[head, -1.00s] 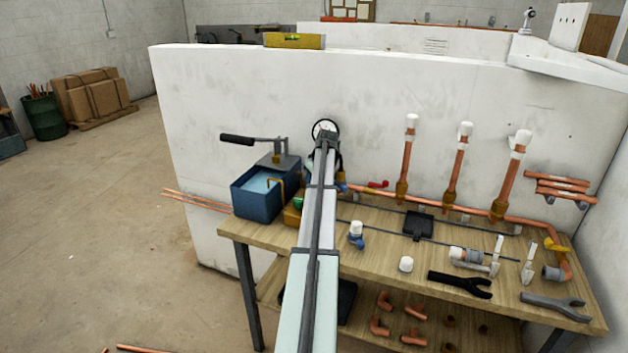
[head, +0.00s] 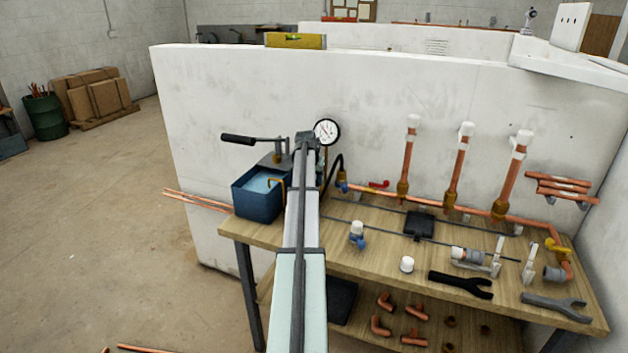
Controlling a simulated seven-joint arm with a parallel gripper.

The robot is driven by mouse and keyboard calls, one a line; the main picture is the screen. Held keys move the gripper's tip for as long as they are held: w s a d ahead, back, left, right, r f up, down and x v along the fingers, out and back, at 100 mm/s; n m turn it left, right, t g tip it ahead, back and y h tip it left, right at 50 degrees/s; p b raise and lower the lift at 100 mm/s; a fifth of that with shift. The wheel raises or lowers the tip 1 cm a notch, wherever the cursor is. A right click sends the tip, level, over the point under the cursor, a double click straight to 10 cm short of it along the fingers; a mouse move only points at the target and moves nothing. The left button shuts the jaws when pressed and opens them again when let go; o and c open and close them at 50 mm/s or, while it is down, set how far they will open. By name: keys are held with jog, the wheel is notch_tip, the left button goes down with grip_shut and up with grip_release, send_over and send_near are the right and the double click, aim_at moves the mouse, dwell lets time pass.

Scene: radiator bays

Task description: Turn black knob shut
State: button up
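I cannot make out a black knob; my arm covers part of the test pump. The pump has a blue water tank (head: 258,194), a black lever handle (head: 237,139) and a round white pressure gauge (head: 327,131). A black hose (head: 336,172) runs from beside the gauge to the copper pipework. My arm reaches up over the front of the bench, its far end just left of the gauge. My gripper is hidden behind my arm, so its fingers and anything between them do not show.
The wooden bench (head: 385,243) stands against a white wall (head: 250,90). A copper pipe (head: 475,209) with three capped risers runs along its back, with a red lever (head: 379,184) at left.

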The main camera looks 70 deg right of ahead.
jog(key=shift+d+m+g, duration=0.1)
jog(key=shift+m+g, duration=0.5)
jog(key=shift+m, duration=0.9)
jog(key=o, duration=1)
jog(key=shift+o, duration=0.2)
jog(key=v, duration=1.4)
jog(key=shift+d, duration=0.1)
